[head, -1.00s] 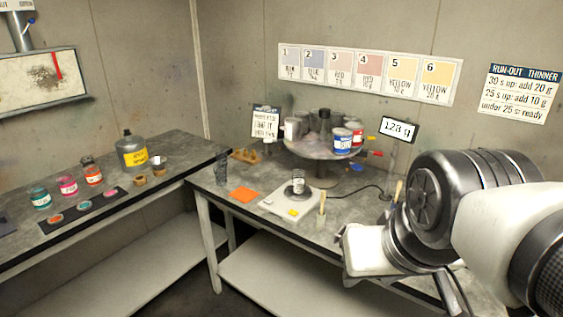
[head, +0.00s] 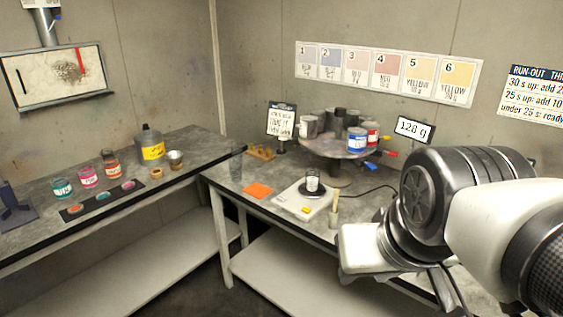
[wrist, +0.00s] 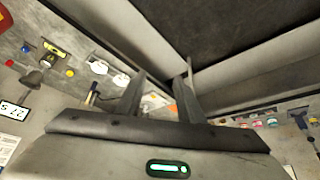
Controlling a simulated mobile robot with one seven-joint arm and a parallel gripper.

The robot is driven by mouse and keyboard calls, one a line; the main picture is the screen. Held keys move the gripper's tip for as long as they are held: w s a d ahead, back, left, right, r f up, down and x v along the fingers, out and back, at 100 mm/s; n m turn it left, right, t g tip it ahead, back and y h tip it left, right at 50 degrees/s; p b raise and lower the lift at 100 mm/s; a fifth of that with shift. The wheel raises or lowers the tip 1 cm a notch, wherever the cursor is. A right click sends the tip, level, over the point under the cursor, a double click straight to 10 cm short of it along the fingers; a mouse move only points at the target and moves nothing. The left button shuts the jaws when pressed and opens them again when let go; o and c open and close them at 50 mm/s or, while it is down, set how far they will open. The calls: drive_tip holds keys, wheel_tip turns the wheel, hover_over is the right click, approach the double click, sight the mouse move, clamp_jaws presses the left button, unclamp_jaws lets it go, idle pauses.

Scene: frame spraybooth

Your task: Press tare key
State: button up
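The white scale (head: 290,201) sits on the right-hand bench, with a small jar (head: 312,182) standing on its dark round pan. A yellow key (head: 305,210) shows on its front edge. The display (head: 414,130) behind it reads 128 g. My arm is at the right, with the white hand to the right of the scale and apart from it; the fingers are hidden in the head view. In the wrist view my gripper (wrist: 164,70) has its two fingers spread, with nothing held between them.
A brush (head: 335,210) stands close to the scale's right side. An orange card (head: 258,190) lies to its left. A turntable of cans (head: 337,150) stands behind. A cable runs from the scale. The left bench holds several paint jars and a yellow-labelled jug (head: 152,150).

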clamp_jaws()
idle(1.5)
